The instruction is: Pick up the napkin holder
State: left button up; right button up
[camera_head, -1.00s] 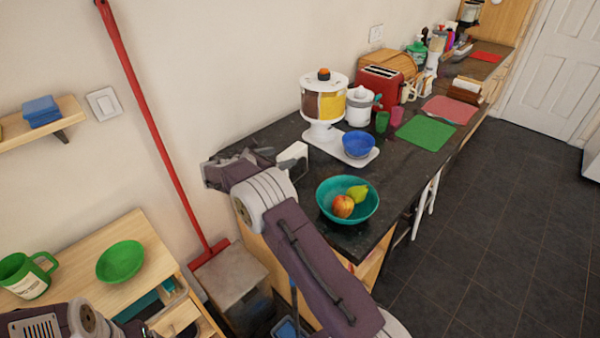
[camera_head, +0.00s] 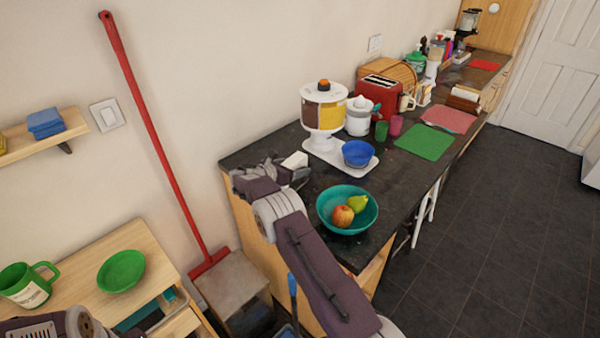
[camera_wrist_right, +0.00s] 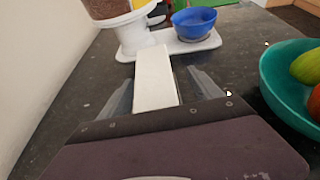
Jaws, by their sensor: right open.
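A small white upright block, which looks like the napkin holder (camera_head: 295,160), stands on the dark counter near its left end. Its lower part is hidden by my right gripper (camera_head: 290,174) in the head view. In the right wrist view, the white holder (camera_wrist_right: 155,78) lies between the two grey fingers of my open right gripper (camera_wrist_right: 160,92). A finger is on either side of it; I cannot tell whether they touch it. Part of my left arm shows at the lower left of the head view, but its gripper is out of view.
A teal bowl (camera_head: 347,226) with fruit stands right of my right arm. Behind the holder is a white dispenser (camera_head: 323,113) on a base with a blue bowl (camera_head: 357,153). The wall is at the left. A red-handled broom (camera_head: 160,140) leans there.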

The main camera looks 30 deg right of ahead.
aim_at(301, 155)
jog(key=shift+a, duration=0.15)
jog(key=c, duration=0.6)
grip_shut()
jog(key=shift+r, duration=0.65)
notch_tip(301, 155, up, 3)
jog(key=shift+s+r+b, duration=0.1)
jog(key=shift+b, duration=0.35)
jog(key=s+d+r+b, duration=0.2)
jog(key=s+d+r, duration=0.3)
jog(key=s, duration=0.5)
jog(key=shift+d+r, duration=0.2)
jog(key=shift+r, duration=0.65)
